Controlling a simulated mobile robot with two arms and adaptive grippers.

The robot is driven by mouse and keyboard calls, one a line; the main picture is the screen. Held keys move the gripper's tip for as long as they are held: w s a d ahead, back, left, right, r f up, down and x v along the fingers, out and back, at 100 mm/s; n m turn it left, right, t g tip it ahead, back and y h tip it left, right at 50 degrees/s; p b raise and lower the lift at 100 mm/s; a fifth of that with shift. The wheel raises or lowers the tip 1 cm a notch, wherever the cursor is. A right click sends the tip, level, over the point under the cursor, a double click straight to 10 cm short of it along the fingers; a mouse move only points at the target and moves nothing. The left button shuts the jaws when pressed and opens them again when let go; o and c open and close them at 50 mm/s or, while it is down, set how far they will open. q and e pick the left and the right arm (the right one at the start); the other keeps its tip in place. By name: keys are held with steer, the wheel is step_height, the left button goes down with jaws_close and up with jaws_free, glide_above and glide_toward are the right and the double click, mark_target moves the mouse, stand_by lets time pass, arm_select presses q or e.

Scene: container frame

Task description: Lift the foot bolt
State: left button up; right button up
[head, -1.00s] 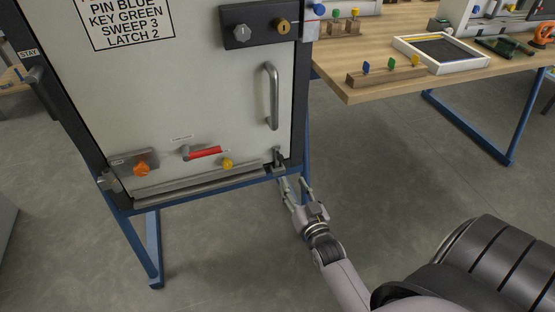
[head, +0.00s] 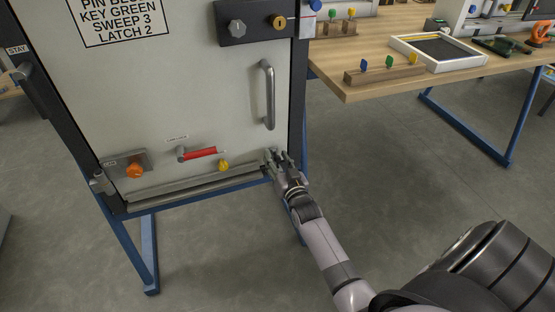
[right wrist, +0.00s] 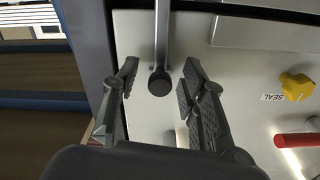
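The foot bolt (right wrist: 161,40), a grey metal rod ending in a dark round knob (right wrist: 160,82), shows in the right wrist view. It is at the lower right corner of the door (head: 215,110). My right gripper (head: 278,156) is at that corner and mostly covers the bolt in the head view. In the right wrist view its two fingers (right wrist: 160,74) are open, one on each side of the knob, with visible gaps. I cannot tell how deep the knob sits between them. My left gripper is not in view.
Near the gripper, the door carries a yellow knob (head: 224,165) labelled SEAL, a red lever (head: 201,153) and a ledge (head: 190,184). A vertical handle (head: 268,95) is above. Blue frame legs (head: 150,240) stand below. A wooden table (head: 360,50) is at right.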

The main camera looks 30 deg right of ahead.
steer(key=shift+c, duration=0.6)
jaws_close()
